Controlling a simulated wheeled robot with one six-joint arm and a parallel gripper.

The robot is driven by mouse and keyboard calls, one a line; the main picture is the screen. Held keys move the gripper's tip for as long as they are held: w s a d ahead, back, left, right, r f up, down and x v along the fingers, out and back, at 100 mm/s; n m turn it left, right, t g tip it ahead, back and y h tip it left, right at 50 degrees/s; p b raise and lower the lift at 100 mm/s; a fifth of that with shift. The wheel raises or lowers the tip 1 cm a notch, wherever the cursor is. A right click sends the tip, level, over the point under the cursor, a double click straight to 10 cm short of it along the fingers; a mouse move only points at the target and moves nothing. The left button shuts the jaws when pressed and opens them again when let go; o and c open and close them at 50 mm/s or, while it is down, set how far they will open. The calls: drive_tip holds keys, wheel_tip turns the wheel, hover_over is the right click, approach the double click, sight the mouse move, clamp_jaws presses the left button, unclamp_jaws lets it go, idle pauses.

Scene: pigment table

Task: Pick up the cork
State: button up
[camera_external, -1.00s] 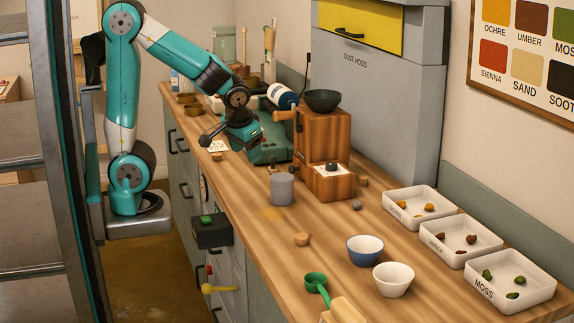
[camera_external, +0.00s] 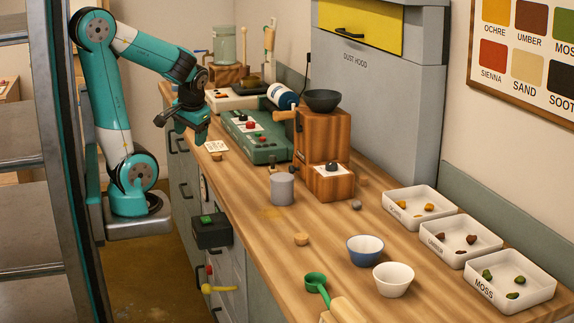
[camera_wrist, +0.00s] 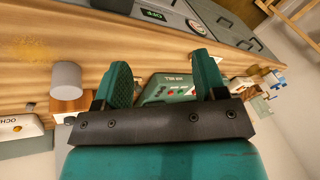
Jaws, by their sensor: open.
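A small tan piece that looks like the cork (camera_external: 301,239) stands on the wooden bench (camera_external: 262,254), in front of the grey cylinder (camera_external: 282,189) and left of the blue bowl (camera_external: 365,250). My gripper (camera_external: 195,127) is raised over the bench's left edge, well behind and left of the cork. In the wrist view my gripper's two green fingers (camera_wrist: 163,76) are spread apart with nothing held between them. I cannot make out the cork for certain in the wrist view.
A green control box (camera_external: 262,148) and wooden mill (camera_external: 325,140) stand to the right of my gripper. A white bowl (camera_external: 393,279), green scoop (camera_external: 316,284) and pigment trays (camera_external: 420,215) lie nearer the front. Bench around the cork is clear.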

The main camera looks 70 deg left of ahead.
drive_tip(key=w+a+n+b, duration=0.5)
drive_tip(key=w+a, duration=0.3)
drive_tip(key=n+b, duration=0.3)
drive_tip(key=n, duration=0.2)
approach(213, 154)
drive_tip(key=b+x, duration=0.1)
drive_tip(key=x, duration=0.2)
drive_tip(key=shift+f, duration=0.35)
drive_tip(key=x, duration=0.5)
drive_tip(key=shift+a+f, duration=0.25)
drive_tip(key=shift+a, duration=0.05)
drive_tip(key=c, duration=1)
